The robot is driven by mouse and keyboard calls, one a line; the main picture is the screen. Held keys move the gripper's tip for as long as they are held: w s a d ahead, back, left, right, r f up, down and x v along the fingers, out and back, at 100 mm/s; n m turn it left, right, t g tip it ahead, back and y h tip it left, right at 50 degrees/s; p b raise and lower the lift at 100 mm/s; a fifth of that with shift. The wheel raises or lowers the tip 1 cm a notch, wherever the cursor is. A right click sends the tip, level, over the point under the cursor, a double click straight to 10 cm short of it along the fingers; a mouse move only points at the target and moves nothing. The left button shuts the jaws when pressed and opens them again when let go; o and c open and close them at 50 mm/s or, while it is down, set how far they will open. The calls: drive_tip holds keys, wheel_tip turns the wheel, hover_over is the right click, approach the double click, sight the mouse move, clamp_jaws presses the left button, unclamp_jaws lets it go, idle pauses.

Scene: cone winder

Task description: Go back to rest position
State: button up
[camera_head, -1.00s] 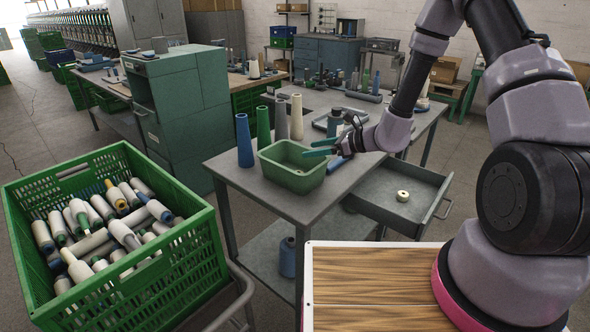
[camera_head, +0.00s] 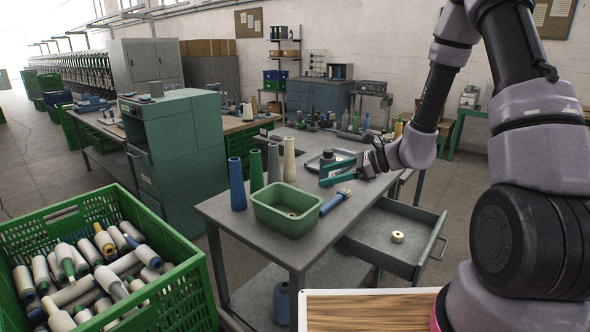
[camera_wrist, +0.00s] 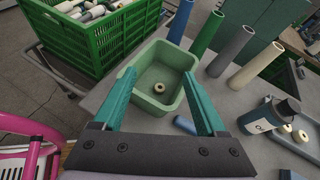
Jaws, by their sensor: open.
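My gripper (camera_head: 336,175) is open, with two teal fingers and nothing between them. In the head view it is above the grey table (camera_head: 262,243), behind and right of the green bin (camera_head: 283,222). In the wrist view my gripper (camera_wrist: 154,82) has its fingers spread, with the green bin (camera_wrist: 143,98) showing between and beyond them.
Several tall cones, including a blue one (camera_head: 237,181), stand behind the bin. A dark bottle (camera_head: 327,163) stands near my gripper. A drawer (camera_head: 385,252) is open at the table's right, holding a cream ring (camera_head: 398,237). A green crate (camera_head: 190,262) of bobbins stands at left.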

drive_tip(key=s+d+r+n+t+h, duration=0.1)
drive_tip(key=s+d+r+n+h, duration=0.4)
drive_tip(key=s+r, duration=0.5)
drive_tip(key=s+d+r+n+t+h, duration=0.2)
drive_tip(key=s+d+r+n+h, duration=0.3)
drive_tip(key=s+d+r+n, duration=0.5)
wheel_tip(320, 180, up, 7)
drive_tip(key=shift+s+d+t+h, duration=0.3)
drive_tip(key=shift+s+d, duration=0.05)
